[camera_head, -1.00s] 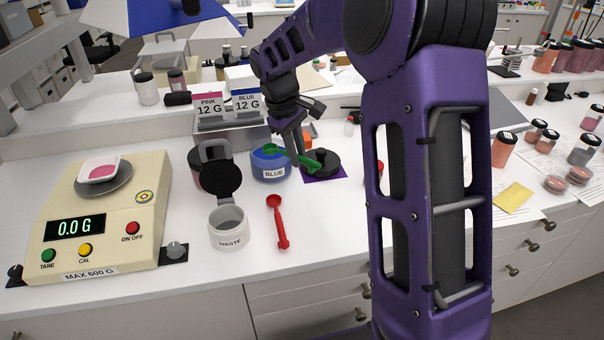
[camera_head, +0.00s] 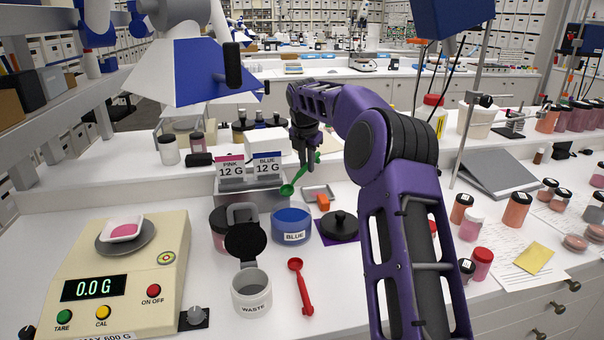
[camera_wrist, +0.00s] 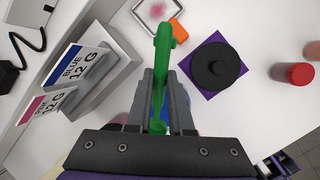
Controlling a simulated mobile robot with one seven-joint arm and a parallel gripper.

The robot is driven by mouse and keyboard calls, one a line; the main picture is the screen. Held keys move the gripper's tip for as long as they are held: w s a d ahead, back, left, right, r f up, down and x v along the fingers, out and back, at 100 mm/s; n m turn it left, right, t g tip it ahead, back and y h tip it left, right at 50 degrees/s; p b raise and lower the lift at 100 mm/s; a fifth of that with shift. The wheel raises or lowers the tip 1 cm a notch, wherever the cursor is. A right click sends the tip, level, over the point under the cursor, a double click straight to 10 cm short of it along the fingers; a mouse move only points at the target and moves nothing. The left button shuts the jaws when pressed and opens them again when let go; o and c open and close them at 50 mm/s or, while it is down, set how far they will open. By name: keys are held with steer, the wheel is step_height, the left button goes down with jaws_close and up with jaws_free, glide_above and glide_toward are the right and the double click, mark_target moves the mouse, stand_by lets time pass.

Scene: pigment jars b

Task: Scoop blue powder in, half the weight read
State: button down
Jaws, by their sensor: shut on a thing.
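My gripper (camera_head: 309,160) is shut on a green scoop (camera_head: 290,189) and holds it in the air behind the blue jar. The scoop also shows between the fingers in the wrist view (camera_wrist: 161,60); its bowl's contents cannot be made out. The jar labelled BLUE (camera_head: 293,236) is open, with blue powder inside. A black knobbed lid (camera_head: 340,226) lies on a purple mat (camera_head: 354,241) to its right. The scale (camera_head: 122,262) at the left reads 0.0 G. On its pan is a white dish (camera_head: 122,229) holding pink powder.
A darker jar (camera_head: 220,229) is left of the blue one.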

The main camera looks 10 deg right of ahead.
steer(key=shift+w+d+r+n, duration=0.1)
steer(key=shift+w+d+n, duration=0.15)
steer(key=shift+w+n, duration=0.2)
steer(key=shift+s+f+b, duration=0.1)
steer(key=shift+f+b, duration=0.15)
steer(key=shift+b, duration=0.5)
steer(key=f+t+h+b, duration=0.1)
steer(key=b, duration=0.4)
steer(key=s+a+t+b, duration=0.1)
steer(key=b, duration=0.3)
steer(key=shift+s+a+f+n+h+b, duration=0.25)
steer(key=shift+a+f+h+b, duration=0.05)
steer(key=shift+f+h+b, duration=0.1)
step_height(320, 180, down, 6)
steer(key=s+a, duration=0.1)
steer(key=shift+s+a, duration=0.15)
steer(key=shift+a, duration=0.05)
stand_by(0.3)
steer(key=shift+r+p, duration=0.1)
steer(key=shift+p, duration=0.2)
stand_by(0.6)
